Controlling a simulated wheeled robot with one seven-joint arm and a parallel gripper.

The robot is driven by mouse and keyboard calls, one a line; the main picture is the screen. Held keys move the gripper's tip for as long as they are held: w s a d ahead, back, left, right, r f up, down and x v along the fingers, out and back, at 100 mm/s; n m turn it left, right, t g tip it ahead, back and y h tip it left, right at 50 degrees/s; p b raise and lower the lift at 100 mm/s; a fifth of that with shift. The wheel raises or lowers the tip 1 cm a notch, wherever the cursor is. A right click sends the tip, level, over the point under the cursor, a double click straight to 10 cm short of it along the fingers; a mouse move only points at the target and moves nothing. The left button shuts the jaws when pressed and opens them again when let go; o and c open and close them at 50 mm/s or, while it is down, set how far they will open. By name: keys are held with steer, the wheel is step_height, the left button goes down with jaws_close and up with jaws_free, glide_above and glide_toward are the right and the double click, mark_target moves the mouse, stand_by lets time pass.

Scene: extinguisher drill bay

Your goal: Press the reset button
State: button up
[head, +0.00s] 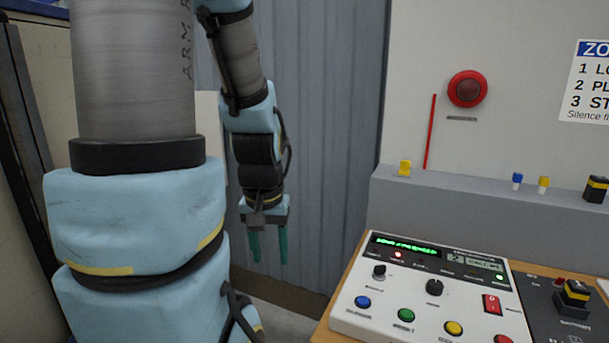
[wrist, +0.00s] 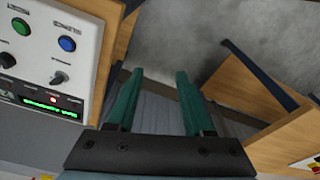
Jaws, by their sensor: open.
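A white control panel (head: 375,318) sits on a wooden desk at the lower right of the head view. Its front row has a blue button (head: 362,302), a green button (head: 406,315), a yellow button (head: 453,328) and a red button (head: 502,339) cut by the frame edge. The labels are too small to read, so I cannot tell which is reset. My gripper (head: 269,262) is open and empty, pointing down to the left of the panel, apart from it. The wrist view shows the open green fingers (wrist: 157,76), with the blue button (wrist: 67,44) and green button (wrist: 21,27) at left.
The panel also has two black knobs, a red rocker switch (head: 491,304) and a lit green display (head: 405,245). A black box with a yellow-banded knob (head: 573,296) stands at right. A grey ledge (head: 440,207) runs behind. A red round device (head: 467,88) is on the wall.

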jaws_close()
stand_by(1.1)
